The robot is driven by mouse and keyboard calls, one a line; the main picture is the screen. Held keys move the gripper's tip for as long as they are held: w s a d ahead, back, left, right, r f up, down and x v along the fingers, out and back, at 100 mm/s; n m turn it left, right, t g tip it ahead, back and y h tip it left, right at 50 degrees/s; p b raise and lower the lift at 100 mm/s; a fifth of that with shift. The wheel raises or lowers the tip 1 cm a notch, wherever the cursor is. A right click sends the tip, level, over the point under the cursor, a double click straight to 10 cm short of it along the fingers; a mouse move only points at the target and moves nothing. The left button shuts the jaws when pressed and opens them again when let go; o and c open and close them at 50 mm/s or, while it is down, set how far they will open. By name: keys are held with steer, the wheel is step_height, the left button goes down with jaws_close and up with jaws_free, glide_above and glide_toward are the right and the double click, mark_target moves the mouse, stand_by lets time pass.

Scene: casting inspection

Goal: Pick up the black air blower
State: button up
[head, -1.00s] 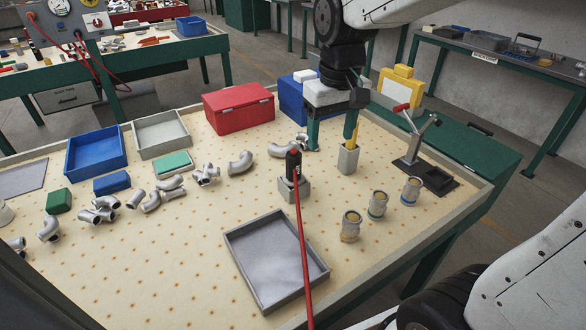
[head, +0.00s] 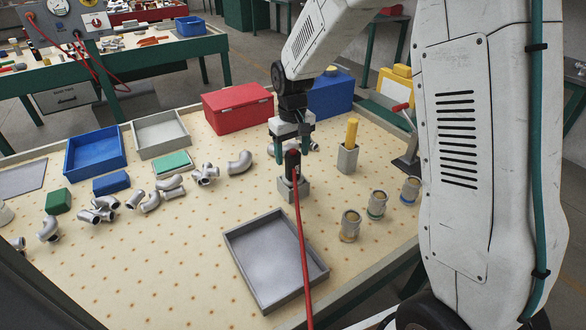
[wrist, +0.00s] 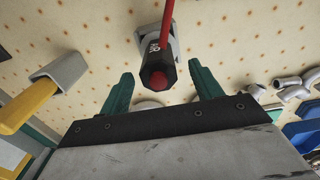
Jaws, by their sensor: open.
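The black air blower (head: 292,165) stands upright in a grey block holder (head: 290,189) on the perforated table. A red hose runs from it toward the front edge. It also shows in the wrist view (wrist: 153,62), with its red tip facing the camera. My gripper (head: 291,142), with green fingers, is open close above and behind the blower in the head view. In the wrist view my gripper (wrist: 160,82) has its fingers spread on either side of the blower's line, with nothing between them clearly gripped. Whether the fingers overlap the blower in depth is unclear.
A grey tray (head: 230,240) lies in front of the holder. A grey holder with a yellow-handled tool (head: 350,145) and several jars (head: 377,204) stand to the right. Pipe elbows (head: 240,162) and a red box (head: 238,107) lie to the left and behind. The red hose (head: 301,250) crosses the tray.

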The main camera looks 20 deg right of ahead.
mark_target(293, 162)
step_height(293, 162, down, 4)
steer(key=shift+d+f, duration=0.1)
steer(key=shift+f, duration=0.1)
steer(key=shift+s, duration=0.1)
steer(key=c, duration=1.2)
steer(key=shift+r, duration=0.15)
step_height(293, 162, up, 4)
steer(key=shift+f, duration=0.1)
steer(key=s+a+r, duration=0.1)
steer(key=s, duration=1.5)
steer(key=o, duration=0.6)
steer(key=shift+w, duration=0.1)
steer(key=c, duration=0.5)
